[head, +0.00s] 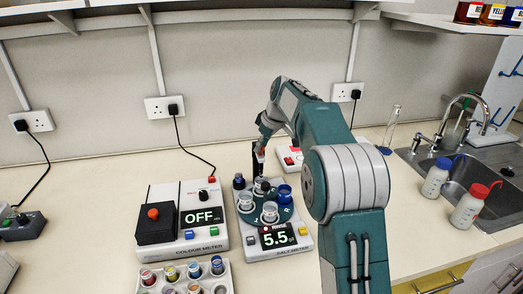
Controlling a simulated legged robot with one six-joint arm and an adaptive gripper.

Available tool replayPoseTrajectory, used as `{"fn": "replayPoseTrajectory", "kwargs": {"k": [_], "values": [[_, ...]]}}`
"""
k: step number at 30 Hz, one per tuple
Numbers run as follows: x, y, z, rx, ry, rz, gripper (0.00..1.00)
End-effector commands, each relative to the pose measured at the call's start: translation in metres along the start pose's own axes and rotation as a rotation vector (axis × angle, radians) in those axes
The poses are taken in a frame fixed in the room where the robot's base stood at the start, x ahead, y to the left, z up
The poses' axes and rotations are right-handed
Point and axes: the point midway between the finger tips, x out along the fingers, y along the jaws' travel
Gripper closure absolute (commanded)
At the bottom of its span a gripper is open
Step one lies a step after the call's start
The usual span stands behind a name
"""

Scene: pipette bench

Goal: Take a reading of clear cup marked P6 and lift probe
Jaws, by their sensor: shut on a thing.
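The salt meter (250,248) is a white unit with a teal round top that carries several small cups. Its lit display (276,238) reads 5.5 under a small red line of text. A clear cup (270,210) stands at the front of the round top, and others stand behind and beside it. The marks on the cups are too small to read, so I cannot tell which is P6. My gripper (262,150) is above the back of the meter, shut on the dark probe. The probe's tip is hard to make out, so I cannot tell whether it is in a cup.
The colour meter (205,240) stands just left and reads OFF. A rack of coloured vials (175,272) is in front of it. A white box with a red button (290,157) sits behind the salt meter. Wash bottles (470,205) stand near the sink (500,165) at right.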

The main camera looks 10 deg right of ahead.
Motion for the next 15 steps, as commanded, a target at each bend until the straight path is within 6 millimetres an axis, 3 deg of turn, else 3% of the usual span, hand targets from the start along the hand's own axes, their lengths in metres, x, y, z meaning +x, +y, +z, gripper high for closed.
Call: {"fn": "replayPoseTrajectory", "kwargs": {"k": [3,4,6,15], "values": [[-0.0037,0.0008,-0.0028,-0.003,0.01,0.009,1.0],[-0.0039,0.0008,-0.0029,-0.003,0.01,0.01,0.58],[-0.0042,0.0008,-0.003,-0.003,0.011,0.01,0.28],[-0.0024,0.0004,-0.0015,-0.002,0.006,0.006,0.28]]}}
